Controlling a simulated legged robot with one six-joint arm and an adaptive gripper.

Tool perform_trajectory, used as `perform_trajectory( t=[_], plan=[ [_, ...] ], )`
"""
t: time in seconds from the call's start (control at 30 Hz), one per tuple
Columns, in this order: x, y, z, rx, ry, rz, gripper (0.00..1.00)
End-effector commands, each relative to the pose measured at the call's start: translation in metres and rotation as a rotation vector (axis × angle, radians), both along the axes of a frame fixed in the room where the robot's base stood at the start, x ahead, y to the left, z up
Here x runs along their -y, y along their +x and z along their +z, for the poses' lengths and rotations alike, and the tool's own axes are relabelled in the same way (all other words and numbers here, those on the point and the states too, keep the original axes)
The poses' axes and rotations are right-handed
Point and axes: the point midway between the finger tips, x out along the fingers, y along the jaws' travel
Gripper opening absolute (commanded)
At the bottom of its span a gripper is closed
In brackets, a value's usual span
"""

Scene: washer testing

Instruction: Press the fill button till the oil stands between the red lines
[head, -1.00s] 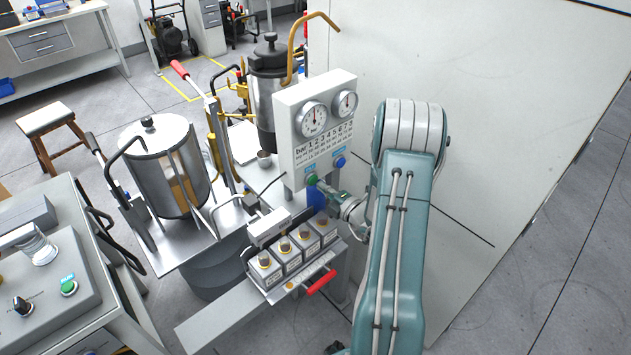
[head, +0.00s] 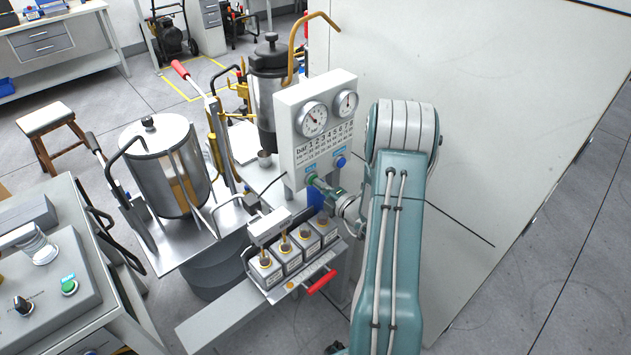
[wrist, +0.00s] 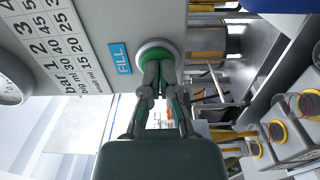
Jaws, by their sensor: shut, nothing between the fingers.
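The green fill button (wrist: 157,52) sits in a pale ring next to the blue FILL label (wrist: 121,58) in the wrist view. In the head view the button (head: 311,178) is at the lower edge of the white gauge panel (head: 291,135), partly hidden by my gripper (head: 318,184). My gripper (wrist: 158,68) is shut and empty, its fingertips at the button face and apparently touching it. Several small vessels with yellow rings (head: 284,246) stand in a rack below the panel.
A blue button (head: 341,162) is to the right of the green one. Two gauges (head: 311,119) are on the panel. A steel tank (head: 166,165) stands to the left. A red handle (head: 322,281) sticks out below the rack. A large pale wall panel (head: 470,110) is behind my arm.

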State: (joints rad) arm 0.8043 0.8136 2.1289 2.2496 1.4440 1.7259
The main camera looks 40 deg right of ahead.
Motion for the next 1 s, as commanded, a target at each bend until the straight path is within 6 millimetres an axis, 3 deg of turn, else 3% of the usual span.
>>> perform_trajectory(
  t=[0.8,1.0],
  plan=[
    [0.005,-0.063,0.000,0.000,0.000,-0.002,0.00],
    [0.005,-0.070,0.000,0.001,-0.001,0.001,0.00]
  ],
)
